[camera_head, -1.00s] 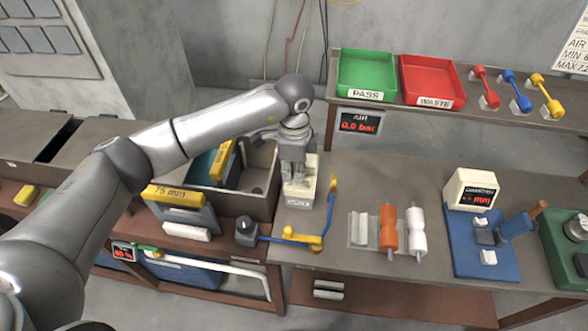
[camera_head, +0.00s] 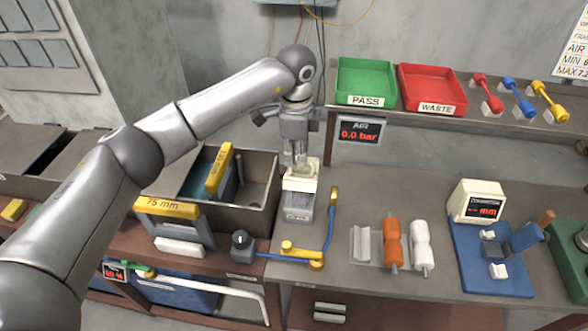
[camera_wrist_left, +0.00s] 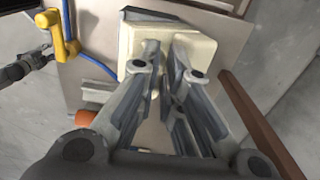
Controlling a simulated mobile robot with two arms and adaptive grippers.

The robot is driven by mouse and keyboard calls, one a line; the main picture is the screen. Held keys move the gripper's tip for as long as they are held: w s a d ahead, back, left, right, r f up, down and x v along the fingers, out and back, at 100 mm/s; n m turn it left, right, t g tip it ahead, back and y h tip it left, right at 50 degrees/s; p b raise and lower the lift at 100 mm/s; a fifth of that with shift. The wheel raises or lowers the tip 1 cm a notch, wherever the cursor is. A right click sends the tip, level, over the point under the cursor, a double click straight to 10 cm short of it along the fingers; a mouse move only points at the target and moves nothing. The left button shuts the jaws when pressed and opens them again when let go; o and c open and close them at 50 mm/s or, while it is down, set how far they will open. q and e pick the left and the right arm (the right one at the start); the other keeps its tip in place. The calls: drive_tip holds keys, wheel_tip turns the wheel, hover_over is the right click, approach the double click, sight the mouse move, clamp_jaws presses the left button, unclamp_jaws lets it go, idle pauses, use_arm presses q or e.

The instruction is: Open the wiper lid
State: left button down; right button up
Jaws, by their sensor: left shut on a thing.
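The wiper (camera_head: 298,212) is a small box on the bench with a grey, labelled lower body. Its cream lid (camera_head: 302,184) is above that body; whether a gap separates them is hard to tell. My left gripper (camera_head: 298,163) comes down from above and is shut on the lid. In the left wrist view the cream lid (camera_wrist_left: 190,35) lies beyond the fingers (camera_wrist_left: 158,70), which partly hide it.
A blue hose (camera_head: 330,230) with yellow fittings (camera_head: 300,252) runs close beside the wiper. An open grey bin (camera_head: 262,210) is left. Green (camera_head: 365,80) and red (camera_head: 435,88) trays sit on the shelf behind.

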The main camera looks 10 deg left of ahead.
sight(297, 172)
use_arm(q)
drive_tip(key=shift+w+a+f+b, duration=0.1)
drive_tip(key=shift+w+f+b, duration=0.2)
drive_tip(key=shift+w+f, duration=0.15)
drive_tip(key=c, duration=1.8)
unclamp_jaws()
drive_tip(key=shift+o, duration=1.2)
drive_tip(key=shift+w, duration=0.15)
drive_tip(key=shift+w+f, duration=0.1)
drive_tip(key=shift+w, duration=0.15)
drive_tip(key=shift+w+r, duration=0.1)
drive_tip(key=shift+r, duration=0.5)
wheel_tip(297, 172, up, 11)
